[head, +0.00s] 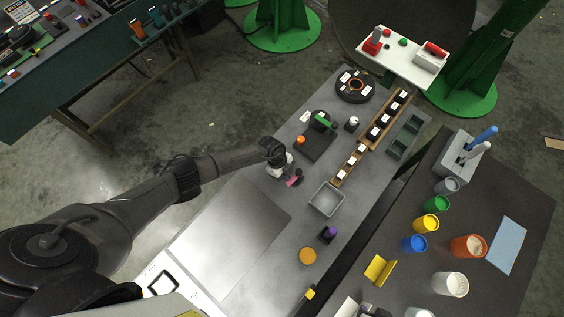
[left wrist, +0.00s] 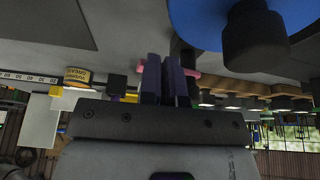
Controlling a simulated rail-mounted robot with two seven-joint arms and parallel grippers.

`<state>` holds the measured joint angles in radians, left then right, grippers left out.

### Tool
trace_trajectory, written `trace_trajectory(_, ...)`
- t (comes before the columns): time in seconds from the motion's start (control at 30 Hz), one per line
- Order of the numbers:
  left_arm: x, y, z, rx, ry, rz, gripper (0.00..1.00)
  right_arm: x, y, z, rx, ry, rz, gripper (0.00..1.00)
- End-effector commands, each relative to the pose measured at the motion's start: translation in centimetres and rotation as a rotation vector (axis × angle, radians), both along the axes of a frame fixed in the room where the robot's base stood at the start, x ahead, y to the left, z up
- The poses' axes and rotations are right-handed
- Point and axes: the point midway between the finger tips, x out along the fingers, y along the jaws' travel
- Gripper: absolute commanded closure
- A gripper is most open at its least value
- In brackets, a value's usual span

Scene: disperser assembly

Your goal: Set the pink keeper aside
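The pink keeper (head: 294,182) is a small pink piece at the tip of my left gripper (head: 291,177), over the grey table in the head view. In the left wrist view the keeper (left wrist: 141,68) shows as a pink bar sticking out on both sides of the gripper fingers (left wrist: 166,78). The fingers are close together and look shut on its middle, which they hide. The gap between keeper and table cannot be judged well. My right gripper is not in view.
A grey open bin (head: 327,199) stands right of the gripper. A black fixture with a green part (head: 321,121) lies behind it. A purple-topped piece (head: 328,233) and an orange disc (head: 307,256) sit nearer. The smooth plate (head: 232,235) at the front left is bare.

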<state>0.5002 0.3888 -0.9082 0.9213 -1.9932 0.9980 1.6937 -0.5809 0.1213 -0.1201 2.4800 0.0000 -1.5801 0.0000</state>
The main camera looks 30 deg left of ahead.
Motion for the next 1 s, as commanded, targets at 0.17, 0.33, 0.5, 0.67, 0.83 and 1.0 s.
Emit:
trace_trajectory(0.17,0.1,-0.2,-0.1,0.001,-0.002,0.002,1.00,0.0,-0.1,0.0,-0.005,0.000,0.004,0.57)
trace_trajectory(0.33,0.1,-0.2,-0.1,0.001,-0.002,0.002,1.00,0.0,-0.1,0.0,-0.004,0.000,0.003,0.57)
trace_trajectory(0.5,0.0,-0.2,-0.1,0.001,-0.002,0.002,1.00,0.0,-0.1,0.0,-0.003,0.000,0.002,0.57)
trace_trajectory(0.67,0.1,0.2,-0.1,0.002,-0.002,0.002,1.00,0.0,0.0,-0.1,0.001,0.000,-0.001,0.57)
trace_trajectory(0.83,0.5,2.5,-0.2,0.005,-0.001,0.007,1.00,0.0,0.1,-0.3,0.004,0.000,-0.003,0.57)
trace_trajectory(1.0,0.9,4.9,1.8,0.003,-0.004,0.003,1.00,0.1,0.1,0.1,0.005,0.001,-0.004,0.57)
